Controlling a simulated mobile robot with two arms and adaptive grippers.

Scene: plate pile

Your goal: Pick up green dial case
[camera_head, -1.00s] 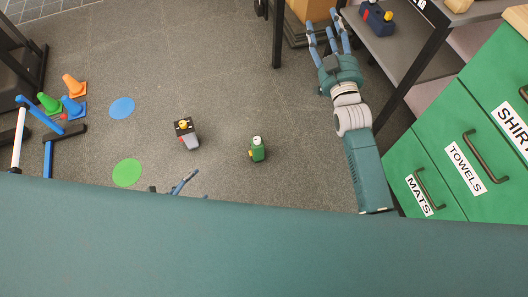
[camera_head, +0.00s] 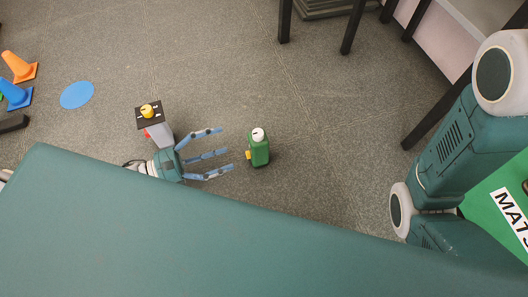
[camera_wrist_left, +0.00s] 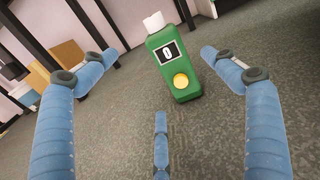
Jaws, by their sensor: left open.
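The green dial case (camera_head: 259,153) stands on the grey floor, a small green box with a white knob on top and a yellow button on its side. In the left wrist view the green dial case (camera_wrist_left: 174,62) shows a black display with a white mark, between and beyond the fingers. My left gripper (camera_head: 222,155) is open, its blue fingers spread and pointing right at the case, a short gap away. It also shows open and empty in the left wrist view (camera_wrist_left: 160,100). My right gripper is not in view; only part of my right arm shows at the right.
A blue floor disc (camera_head: 77,95) and cones (camera_head: 19,67) lie at the left. Dark table legs (camera_head: 285,20) stand at the top. Floor right of the green case is clear.

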